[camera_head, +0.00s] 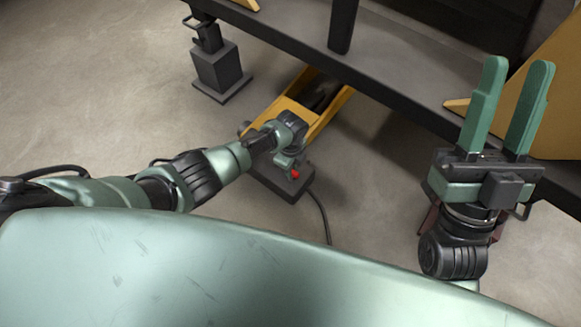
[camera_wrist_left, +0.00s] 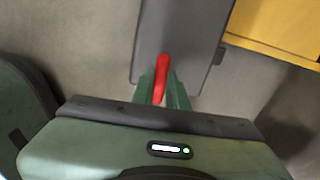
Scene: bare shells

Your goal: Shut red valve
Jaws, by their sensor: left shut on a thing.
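The red valve (camera_head: 295,174) shows as a small red spot at my left gripper (camera_head: 288,168), low over a dark box (camera_head: 270,180) on the floor. In the left wrist view the red valve (camera_wrist_left: 162,70) is a narrow upright handle between the green fingers of my left gripper (camera_wrist_left: 161,92). The fingers are shut on it; its lower part is partly hidden by them. The box (camera_wrist_left: 180,35) lies behind it. My right gripper (camera_head: 516,70) is raised at the right, open and empty, well away from the valve.
A yellow frame (camera_head: 328,118) stands just behind the box. A long dark beam (camera_head: 385,82) crosses the back. A dark post foot (camera_head: 218,70) stands at the upper left. A cable (camera_head: 322,215) runs from the box along the floor. The floor (camera_head: 90,90) at left is clear.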

